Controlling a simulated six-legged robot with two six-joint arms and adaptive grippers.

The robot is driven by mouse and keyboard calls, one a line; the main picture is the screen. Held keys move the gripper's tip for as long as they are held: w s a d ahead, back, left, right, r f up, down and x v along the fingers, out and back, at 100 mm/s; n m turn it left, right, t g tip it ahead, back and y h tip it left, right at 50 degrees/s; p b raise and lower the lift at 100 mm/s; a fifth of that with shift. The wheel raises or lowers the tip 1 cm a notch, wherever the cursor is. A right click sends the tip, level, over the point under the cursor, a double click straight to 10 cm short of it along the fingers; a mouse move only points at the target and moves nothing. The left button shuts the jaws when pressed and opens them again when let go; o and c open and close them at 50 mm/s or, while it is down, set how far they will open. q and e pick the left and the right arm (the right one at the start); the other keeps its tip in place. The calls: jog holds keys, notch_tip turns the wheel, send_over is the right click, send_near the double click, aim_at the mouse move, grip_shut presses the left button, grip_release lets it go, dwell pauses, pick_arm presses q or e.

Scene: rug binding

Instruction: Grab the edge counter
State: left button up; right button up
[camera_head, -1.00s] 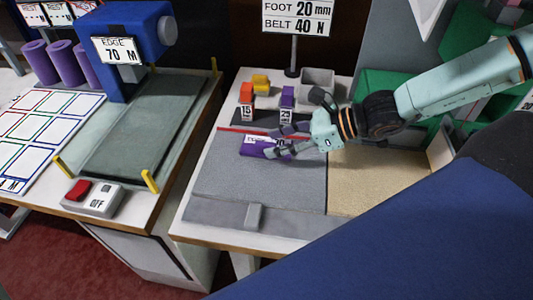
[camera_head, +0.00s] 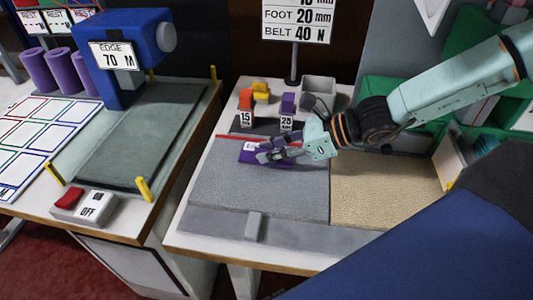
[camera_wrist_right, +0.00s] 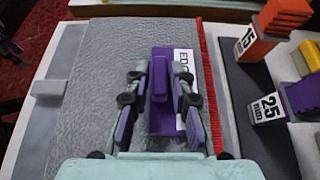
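The edge counter, a purple block with a white EDGE label, lies on the grey mat (camera_head: 265,190) beside the red strip; its far-left part (camera_head: 248,155) shows in the head view. In the right wrist view the counter (camera_wrist_right: 162,122) lies below my right gripper (camera_wrist_right: 158,125), with a raised purple part (camera_wrist_right: 159,78) in the middle. My right gripper (camera_head: 268,150) is open, its fingers on either side of the raised part. Grey mat shows between the left finger and the block. The fingers hide part of the label. My left gripper is not in view.
Orange (camera_head: 246,100) and purple (camera_head: 288,102) pieces tagged 15 and 25, a yellow piece (camera_head: 261,88) and a grey bin (camera_head: 319,89) stand behind. A blue machine (camera_head: 128,45) and switch box (camera_head: 84,205) are left. A tan pad (camera_head: 385,185) lies right.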

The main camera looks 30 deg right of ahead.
grip_shut()
